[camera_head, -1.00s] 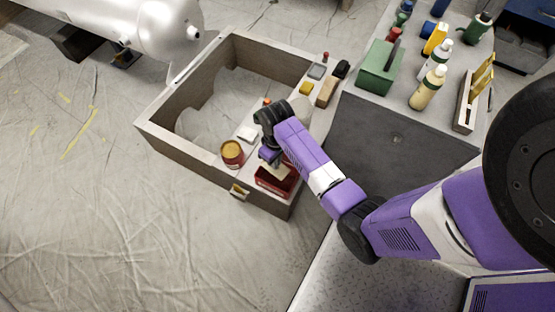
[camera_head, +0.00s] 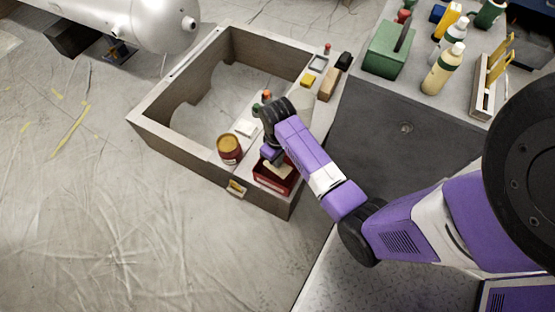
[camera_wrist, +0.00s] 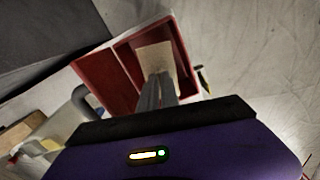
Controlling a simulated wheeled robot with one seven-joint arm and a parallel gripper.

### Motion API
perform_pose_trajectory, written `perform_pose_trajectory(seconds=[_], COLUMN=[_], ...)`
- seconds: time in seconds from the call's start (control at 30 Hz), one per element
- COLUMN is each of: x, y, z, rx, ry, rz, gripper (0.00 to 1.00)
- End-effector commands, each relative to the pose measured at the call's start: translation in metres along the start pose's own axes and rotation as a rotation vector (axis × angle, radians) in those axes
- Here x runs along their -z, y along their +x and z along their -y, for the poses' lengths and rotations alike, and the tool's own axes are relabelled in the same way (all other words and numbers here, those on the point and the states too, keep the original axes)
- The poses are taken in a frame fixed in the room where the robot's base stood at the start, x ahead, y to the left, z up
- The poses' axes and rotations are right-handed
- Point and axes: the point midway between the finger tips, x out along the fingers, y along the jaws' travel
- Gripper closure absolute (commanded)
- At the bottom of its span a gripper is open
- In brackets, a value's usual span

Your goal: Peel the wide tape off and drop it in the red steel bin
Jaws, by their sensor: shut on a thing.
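My gripper (camera_wrist: 158,92) points down over the red steel bin (camera_wrist: 108,80). Its fingers are shut on a pale, cream, flat piece that looks like the wide tape (camera_wrist: 155,58). In the wrist view the tape hangs at the fingertips over the bin's opening. I cannot tell whether it touches the bin's inside. In the head view the red bin (camera_head: 262,177) stands on the near right corner of the grey frame, partly hidden by my gripper. The cream tape (camera_head: 279,171) shows just above the bin.
A yellow-red tin (camera_head: 229,150) stands left of the bin on the grey frame (camera_head: 175,146). Small items line the frame's right side. A bench with a green box (camera_head: 385,55) and bottles stands at right. Yellow strips (camera_head: 70,132) lie on the open sheeted floor at left.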

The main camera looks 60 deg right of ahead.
Motion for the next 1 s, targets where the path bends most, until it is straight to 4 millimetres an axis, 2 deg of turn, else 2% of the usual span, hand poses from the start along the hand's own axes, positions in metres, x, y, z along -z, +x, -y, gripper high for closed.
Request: perform_pose_trajectory(seconds=[0.1,0.4,0.5,0.57,0.87,1.0], x=[0.0,0.0,0.0,0.0,0.0,0.0], y=[0.008,0.007,0.007,0.007,0.006,-0.006], z=[0.0,0.0,0.0,0.0,0.0,0.0], rx=[0.0,0.0,0.0,0.0,0.0,0.0], ry=[0.0,0.0,0.0,0.0,0.0,0.0], rz=[-0.001,0.0,0.0,0.0,0.0,-0.001], gripper=[1.0,1.0,0.79,0.69,0.69,0.69])
